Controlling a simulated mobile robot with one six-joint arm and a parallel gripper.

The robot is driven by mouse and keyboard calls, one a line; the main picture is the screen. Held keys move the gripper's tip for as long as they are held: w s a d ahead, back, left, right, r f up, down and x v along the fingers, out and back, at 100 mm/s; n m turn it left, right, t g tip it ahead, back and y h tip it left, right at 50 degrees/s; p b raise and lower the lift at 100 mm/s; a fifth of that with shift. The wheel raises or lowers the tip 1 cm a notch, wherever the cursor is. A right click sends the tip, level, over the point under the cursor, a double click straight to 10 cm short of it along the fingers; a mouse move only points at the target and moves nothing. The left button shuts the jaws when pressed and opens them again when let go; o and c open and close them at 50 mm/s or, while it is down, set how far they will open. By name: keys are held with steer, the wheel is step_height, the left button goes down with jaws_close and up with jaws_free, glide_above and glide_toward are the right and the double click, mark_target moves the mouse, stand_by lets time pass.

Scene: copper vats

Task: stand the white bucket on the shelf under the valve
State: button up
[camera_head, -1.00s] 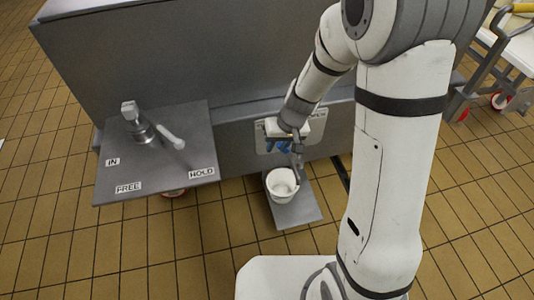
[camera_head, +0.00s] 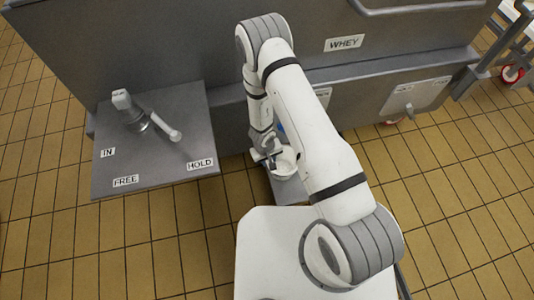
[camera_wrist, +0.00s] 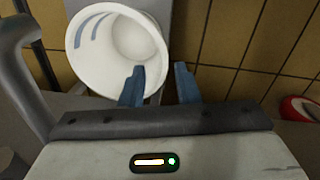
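The white bucket (camera_head: 286,165) stands upright on the low grey shelf (camera_head: 291,193) against the vat, partly hidden by my arm. In the wrist view the bucket (camera_wrist: 111,78) shows its open mouth. My gripper (camera_head: 268,160) is at the bucket's near left side in the head view. In the wrist view its blue fingers (camera_wrist: 160,75) are apart, one overlapping the bucket's inside and one beyond its rim. A gap shows between fingers and wall; contact cannot be told. A blue part (camera_head: 280,128) behind my arm may belong to the valve, which is mostly hidden.
A grey side table (camera_head: 158,150) with a lever and labels IN, FREE and HOLD stands at left. A bent grey pipe (camera_wrist: 18,75) is close on the left in the wrist view. The vat (camera_head: 170,50) blocks the back.

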steer(key=shift+d+f, duration=0.1)
steer(key=f+b, duration=0.1)
steer(key=f, duration=0.1)
steer(key=f+b, duration=0.2)
steer(key=f, duration=0.1)
steer(key=f+b, duration=0.2)
steer(key=shift+w+d+f, duration=0.15)
steer(key=shift+d+f, duration=0.2)
steer(key=shift+c, duration=0.6)
jaws_close()
